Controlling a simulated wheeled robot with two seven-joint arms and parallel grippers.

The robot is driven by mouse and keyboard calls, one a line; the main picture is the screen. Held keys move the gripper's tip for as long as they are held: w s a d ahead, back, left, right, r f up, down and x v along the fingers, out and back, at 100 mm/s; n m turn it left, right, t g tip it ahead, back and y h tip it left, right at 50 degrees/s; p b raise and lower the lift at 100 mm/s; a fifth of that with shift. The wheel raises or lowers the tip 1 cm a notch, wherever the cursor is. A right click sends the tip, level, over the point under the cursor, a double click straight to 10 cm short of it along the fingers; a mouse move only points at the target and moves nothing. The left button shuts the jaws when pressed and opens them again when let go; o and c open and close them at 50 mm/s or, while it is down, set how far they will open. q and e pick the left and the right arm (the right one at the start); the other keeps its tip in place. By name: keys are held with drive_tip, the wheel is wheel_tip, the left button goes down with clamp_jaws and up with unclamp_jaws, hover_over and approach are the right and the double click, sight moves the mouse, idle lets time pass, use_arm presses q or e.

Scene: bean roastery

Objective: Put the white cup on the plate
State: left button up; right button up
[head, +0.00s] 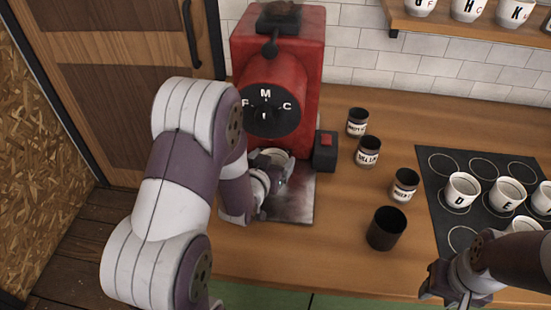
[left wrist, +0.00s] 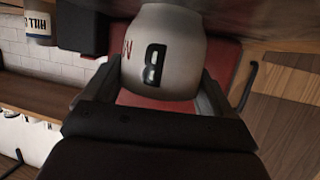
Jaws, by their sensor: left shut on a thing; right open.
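A white cup (head: 270,155) is under the dark disc of the red grinder, partly hidden by my left gripper. In the left wrist view the white cup (left wrist: 165,50) shows a black letter B and sits between the two fingers. My left gripper (head: 270,182) is shut on it. A grey metal plate (head: 293,205) lies at the grinder's foot, below the cup and gripper. I cannot tell whether the cup touches the plate. My right gripper (head: 455,285) is open and empty at the lower right.
The red grinder (head: 290,55) stands close behind the cup, with a dark box (head: 326,151) beside it. Several small dark jars and a black canister (head: 386,229) stand to the right. A black mat (head: 437,190) holds several white lettered cups. Counter between canister and plate is clear.

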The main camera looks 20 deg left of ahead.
use_arm(q)
drive_tip(key=o, duration=0.9)
drive_tip(key=shift+f, duration=0.1)
drive_tip(key=shift+o, duration=1)
drive_tip(key=shift+s, duration=0.3)
drive_tip(key=a+r+v, duration=0.1)
drive_tip(key=v, duration=1.1)
drive_tip(key=f+g, duration=0.1)
drive_tip(key=g, duration=0.1)
drive_tip(key=d+f+g, duration=0.1)
drive_tip(key=f, duration=0.1)
drive_tip(key=d+f+g, duration=0.1)
drive_tip(key=g, duration=0.1)
drive_tip(key=shift+s+d+f+g, duration=0.2)
drive_tip(key=shift+s+f+g, duration=0.1)
drive_tip(key=shift+s, duration=0.1)
drive_tip(key=s+d+g, duration=0.1)
drive_tip(key=s+g, duration=0.1)
drive_tip(key=s+d+g, duration=0.1)
drive_tip(key=s+g, duration=0.1)
drive_tip(key=s+d+g, duration=0.1)
drive_tip(key=s+g, duration=0.2)
drive_tip(key=shift+d+m+h, duration=0.1)
drive_tip(key=shift+m+h, duration=0.3)
